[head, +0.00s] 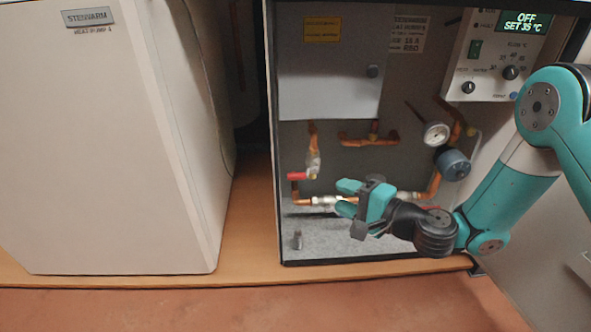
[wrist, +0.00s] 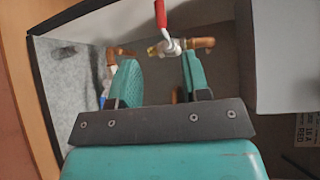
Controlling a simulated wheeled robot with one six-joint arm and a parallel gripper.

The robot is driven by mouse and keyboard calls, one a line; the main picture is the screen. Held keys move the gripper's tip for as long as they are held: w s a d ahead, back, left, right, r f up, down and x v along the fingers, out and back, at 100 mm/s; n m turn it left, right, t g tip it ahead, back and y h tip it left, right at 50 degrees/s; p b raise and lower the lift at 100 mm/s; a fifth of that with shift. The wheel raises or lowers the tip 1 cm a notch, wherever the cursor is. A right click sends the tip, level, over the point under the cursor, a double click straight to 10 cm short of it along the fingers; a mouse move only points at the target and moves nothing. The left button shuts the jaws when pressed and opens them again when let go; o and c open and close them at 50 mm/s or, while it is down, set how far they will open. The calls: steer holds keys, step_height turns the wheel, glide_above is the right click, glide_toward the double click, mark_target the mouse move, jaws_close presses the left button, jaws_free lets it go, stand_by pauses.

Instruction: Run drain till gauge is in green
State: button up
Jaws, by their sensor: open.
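The round pressure gauge (head: 436,134) has a white face and sits on the copper pipework at the right of the open cabinet. Its needle and any green band are too small to read. A valve with a red lever (head: 298,176) is on the copper pipe at the left. In the wrist view the red lever (wrist: 161,14) points up from its metal body, beyond the fingertips. My gripper (head: 346,197) is open and empty, with teal fingers, inside the cabinet to the right of that valve. In the wrist view the gripper (wrist: 158,75) has a clear gap between its fingers.
A control panel (head: 497,55) at the upper right reads OFF, SET 35 °C. A blue-grey round part (head: 453,164) sits below the gauge. A grey box (head: 330,75) overhangs the pipes. A white heat pump (head: 105,150) stands left.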

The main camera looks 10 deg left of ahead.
mark_target(299, 179)
steer(key=b+x, duration=0.3)
steer(key=x, duration=0.9)
steer(key=shift+w+a+f+b, duration=0.1)
steer(key=shift+a+b, duration=0.2)
steer(key=shift+b, duration=0.1)
steer(key=shift+w+a, duration=0.4)
steer(key=shift+a, duration=0.15)
jaws_close()
